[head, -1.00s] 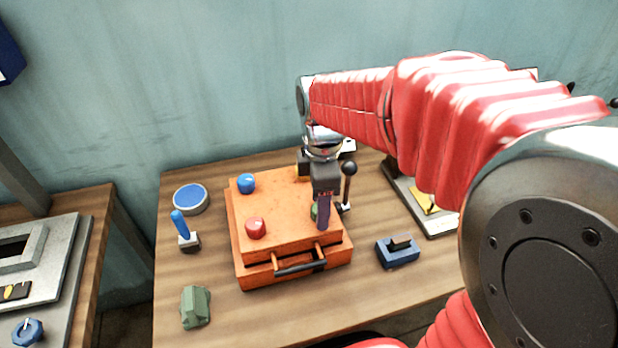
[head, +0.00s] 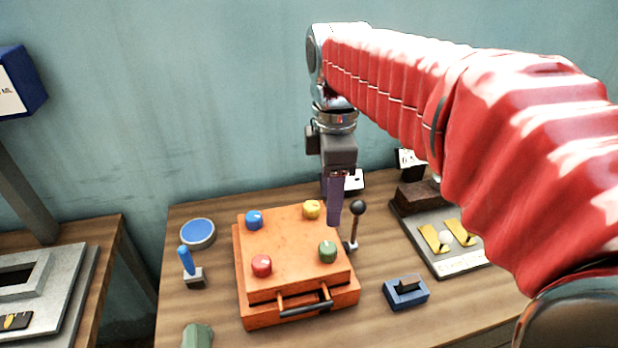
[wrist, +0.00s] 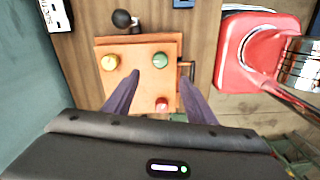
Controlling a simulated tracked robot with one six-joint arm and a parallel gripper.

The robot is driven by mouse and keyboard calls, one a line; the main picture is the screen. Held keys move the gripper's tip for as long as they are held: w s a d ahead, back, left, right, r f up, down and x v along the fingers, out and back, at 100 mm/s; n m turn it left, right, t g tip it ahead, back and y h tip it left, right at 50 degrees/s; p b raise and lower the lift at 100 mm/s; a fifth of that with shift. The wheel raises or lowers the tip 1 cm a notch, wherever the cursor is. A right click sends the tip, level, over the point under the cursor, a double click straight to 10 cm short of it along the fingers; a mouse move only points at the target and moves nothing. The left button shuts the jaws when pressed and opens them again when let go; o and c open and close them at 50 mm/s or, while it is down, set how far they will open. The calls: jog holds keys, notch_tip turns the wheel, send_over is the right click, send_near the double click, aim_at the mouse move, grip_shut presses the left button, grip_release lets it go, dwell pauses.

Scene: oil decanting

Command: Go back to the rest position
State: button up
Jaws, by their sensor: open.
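My gripper (head: 334,222) hangs pointing down above the back right part of an orange box (head: 262,290) on the wooden table. In the wrist view my gripper (wrist: 158,95) has its two purple fingers spread apart with nothing between them. The box top carries a blue knob (head: 254,220), a yellow knob (head: 312,209), a red knob (head: 262,266) and a green knob (head: 327,251). The yellow knob (wrist: 110,62), green knob (wrist: 160,60) and red knob (wrist: 162,104) show in the wrist view. The blue knob is hidden there.
A black-knobbed lever (head: 357,208) stands right of the box. A blue switch block (head: 406,292) and a grey plate with yellow parts (head: 447,255) lie further right. A blue-handled joystick (head: 187,262) and a round blue-topped dish (head: 198,233) are at left. A red object (wrist: 245,72) shows in the wrist view.

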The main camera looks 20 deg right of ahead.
jog(key=shift+r, duration=0.25)
jog(key=f+m, duration=0.1)
jog(key=m, duration=0.2)
jog(key=s+f+m+t, duration=0.1)
jog(key=f+m, duration=0.1)
jog(key=m, duration=0.2)
jog(key=f+m+t, duration=0.1)
jog(key=f+m, duration=0.1)
jog(key=m, duration=0.2)
jog(key=shift+s, duration=0.4)
jog(key=s+f+m+t, duration=0.2)
jog(key=s+m, duration=0.3)
jog(key=s, duration=0.3)
jog(key=shift+s+a+t, duration=0.2)
jog(key=shift+s+t, duration=0.15)
jog(key=shift+t, duration=0.45)
